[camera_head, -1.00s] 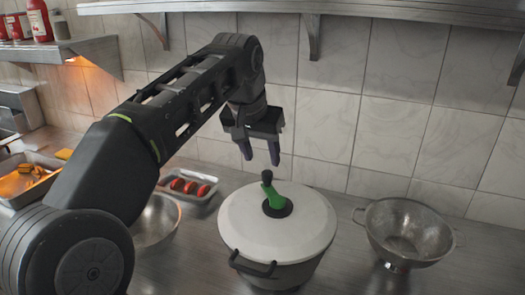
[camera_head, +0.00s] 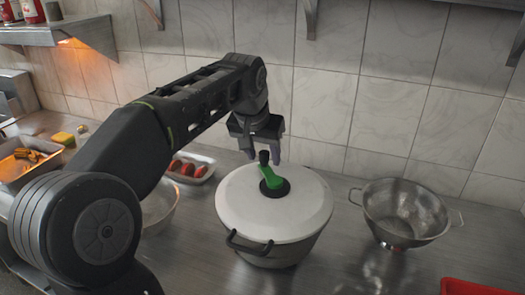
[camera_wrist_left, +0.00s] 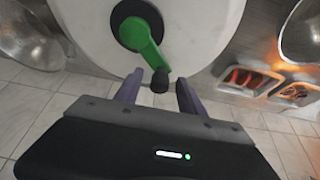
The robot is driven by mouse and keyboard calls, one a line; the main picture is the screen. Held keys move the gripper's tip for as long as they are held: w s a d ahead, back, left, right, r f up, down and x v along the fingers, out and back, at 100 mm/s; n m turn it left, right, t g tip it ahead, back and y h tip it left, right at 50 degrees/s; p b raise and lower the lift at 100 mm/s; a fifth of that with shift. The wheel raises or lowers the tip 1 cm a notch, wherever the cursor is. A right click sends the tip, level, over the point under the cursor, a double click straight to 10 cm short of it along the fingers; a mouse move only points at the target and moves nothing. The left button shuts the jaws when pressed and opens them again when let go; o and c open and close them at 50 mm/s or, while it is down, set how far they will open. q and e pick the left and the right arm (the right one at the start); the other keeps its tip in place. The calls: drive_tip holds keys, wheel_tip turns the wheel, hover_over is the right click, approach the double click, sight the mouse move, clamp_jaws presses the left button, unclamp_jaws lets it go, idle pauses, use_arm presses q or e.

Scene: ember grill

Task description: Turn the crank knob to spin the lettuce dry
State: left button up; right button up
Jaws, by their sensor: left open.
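A spinner pot with a white lid (camera_head: 300,207) stands on the steel counter. Its green crank (camera_head: 268,182) sits on a black hub in the lid's middle, with a dark knob (camera_head: 264,157) standing at the crank's far end. My left gripper (camera_head: 263,158) is open, pointing down over the knob. In the left wrist view the knob (camera_wrist_left: 160,82) shows between the tips of my left gripper's fingers (camera_wrist_left: 159,88), with a gap on both sides. The green crank (camera_wrist_left: 140,38) also shows there. My right gripper is not in view.
A steel colander (camera_head: 400,212) stands right of the pot. A steel bowl (camera_head: 160,207) and a tray (camera_head: 207,165) of red pieces are at the left, partly behind my arm. A red object (camera_head: 480,287) is at the lower right corner.

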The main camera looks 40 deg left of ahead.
use_arm(q)
drive_tip(key=shift+c, duration=0.4)
clamp_jaws()
